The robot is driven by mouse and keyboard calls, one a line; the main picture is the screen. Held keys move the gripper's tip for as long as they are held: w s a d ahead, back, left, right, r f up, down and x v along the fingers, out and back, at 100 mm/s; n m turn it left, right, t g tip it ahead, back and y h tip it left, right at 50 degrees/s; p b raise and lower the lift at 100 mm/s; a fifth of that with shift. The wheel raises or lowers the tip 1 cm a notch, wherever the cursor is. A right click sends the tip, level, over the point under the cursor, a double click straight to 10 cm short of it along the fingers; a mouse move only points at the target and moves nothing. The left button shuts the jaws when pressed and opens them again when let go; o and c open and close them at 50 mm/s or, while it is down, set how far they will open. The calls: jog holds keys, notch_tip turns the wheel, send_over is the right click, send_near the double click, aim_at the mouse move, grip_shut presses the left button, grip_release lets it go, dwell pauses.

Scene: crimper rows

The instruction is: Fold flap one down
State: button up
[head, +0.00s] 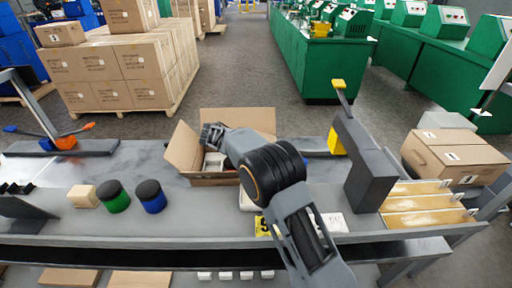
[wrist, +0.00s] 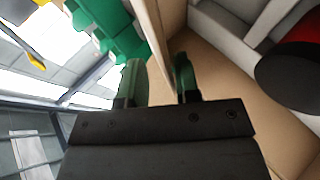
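An open cardboard box (head: 212,182) stands on the grey bench, with its left flap (head: 184,147) and back flap (head: 250,120) raised. My gripper (head: 212,132) is at the box's back left, partly hidden by my arm. In the wrist view, my gripper (wrist: 160,82) has its two fingers apart, one on each side of an upright cardboard panel (wrist: 159,35) seen nearly edge-on. A gap shows beside the panel, so it does not look clamped. I cannot tell which flap this panel is.
A green-and-black jar (head: 113,197), a blue-and-black jar (head: 151,197) and a tan block (head: 83,196) stand left of the box. A dark post with a yellow part (head: 366,165) rises at right. A closed carton (head: 455,157) lies farther right.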

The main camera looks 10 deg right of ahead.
jog(key=p+v, duration=0.1)
jog(key=v, duration=1.1)
jog(key=shift+s+a+r, duration=0.1)
jog(key=shift+a+r, duration=0.05)
jog(key=shift+r, duration=0.05)
jog(key=shift+c, duration=0.4)
